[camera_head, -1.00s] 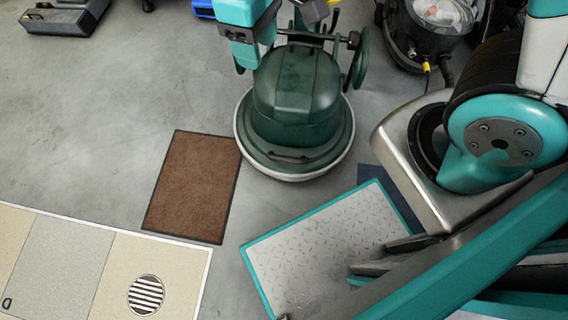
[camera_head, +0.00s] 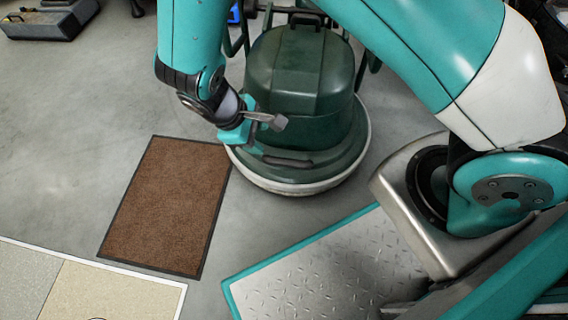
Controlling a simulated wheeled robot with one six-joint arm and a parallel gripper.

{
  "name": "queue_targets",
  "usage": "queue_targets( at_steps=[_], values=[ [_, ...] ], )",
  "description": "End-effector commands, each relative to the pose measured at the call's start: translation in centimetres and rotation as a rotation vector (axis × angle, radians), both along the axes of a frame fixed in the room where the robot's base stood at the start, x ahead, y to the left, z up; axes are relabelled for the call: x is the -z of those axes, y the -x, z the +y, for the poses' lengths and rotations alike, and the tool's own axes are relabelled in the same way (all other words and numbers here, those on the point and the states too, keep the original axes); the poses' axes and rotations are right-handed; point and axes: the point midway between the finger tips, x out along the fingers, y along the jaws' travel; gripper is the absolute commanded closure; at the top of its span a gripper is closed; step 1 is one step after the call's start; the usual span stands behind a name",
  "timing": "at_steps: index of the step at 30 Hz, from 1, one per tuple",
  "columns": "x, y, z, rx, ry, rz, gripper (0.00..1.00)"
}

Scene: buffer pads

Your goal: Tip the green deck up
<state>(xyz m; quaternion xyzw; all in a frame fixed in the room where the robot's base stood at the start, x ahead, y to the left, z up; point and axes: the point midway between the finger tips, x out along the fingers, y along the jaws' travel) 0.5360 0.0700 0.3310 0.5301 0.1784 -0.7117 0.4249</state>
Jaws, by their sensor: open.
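The green floor machine (camera_head: 298,75) stands upright on the floor in the upper middle of the head view. Its round green deck (camera_head: 300,172) lies flat at the base, with a pale skirt around the lower edge. A dark bar-shaped handle sits on the deck's front. My gripper (camera_head: 268,130) is open, at the left front of the machine, just above the deck's left rim in the picture. It hides part of the housing and the rim. I cannot tell whether it touches the machine. Nothing shows between its fingers.
A brown mat (camera_head: 168,205) with a dark border lies left of the machine. A tread-plate platform with a teal edge (camera_head: 300,280) is in front. Pale floor panels (camera_head: 110,292) lie at lower left. A dark grey case (camera_head: 48,20) is at the far left. Grey floor is free left of the machine.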

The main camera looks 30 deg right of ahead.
Motion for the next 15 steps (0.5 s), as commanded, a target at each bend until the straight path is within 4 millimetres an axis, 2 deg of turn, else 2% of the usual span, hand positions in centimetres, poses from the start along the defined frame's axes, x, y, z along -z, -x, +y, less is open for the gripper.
queue_targets(
  at_steps=[1,3,15],
  values=[
    [1.6,0.2,-0.5,0.002,0.003,0.004,0.49],
    [3.2,0.3,-1.2,0.002,0.004,0.005,0.49],
    [11.2,1.0,-4.9,0.004,0.002,0.004,0.49]
  ],
)
